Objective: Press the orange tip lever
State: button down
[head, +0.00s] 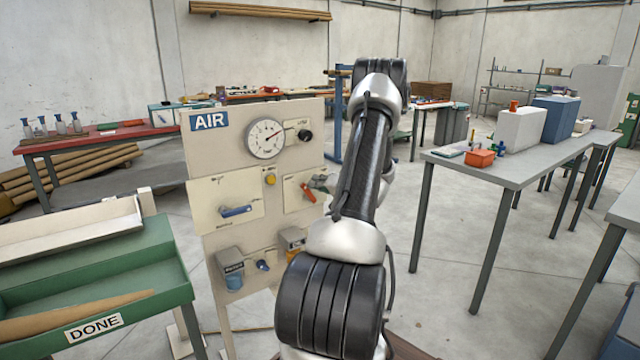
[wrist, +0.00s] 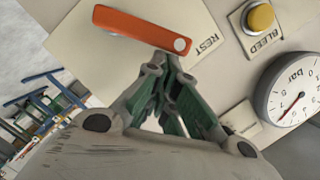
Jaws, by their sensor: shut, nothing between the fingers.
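The orange lever (wrist: 140,27) is a flat bar on a cream plate marked REST. Its round pivot (wrist: 181,44) is at the right end in the wrist view. In the head view the orange lever (head: 308,193) shows on the right of the AIR panel, partly beside my gripper (head: 321,184). In the wrist view my gripper (wrist: 163,75) is shut and empty, its green-sided fingers close together. The fingertips overlap the picture just below the lever, near its pivot end. I cannot tell whether they touch the lever or plate.
The AIR panel (head: 196,170) also carries a gauge (head: 265,138), a yellow BLEED button (wrist: 260,18) and a blue lever (head: 236,211). A green DONE bench (head: 165,255) stands left. A grey table (head: 510,165) stands right, with open floor between.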

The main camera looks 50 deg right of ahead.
jog(key=shift+w+a, duration=0.1)
jog(key=shift+a, duration=0.45)
dwell(0.4)
jog(key=s+d+r, duration=0.2)
jog(key=s+r, duration=0.2)
jog(key=s, duration=0.6)
jog(key=shift+s+d, duration=0.25)
jog(key=shift+d, duration=0.05)
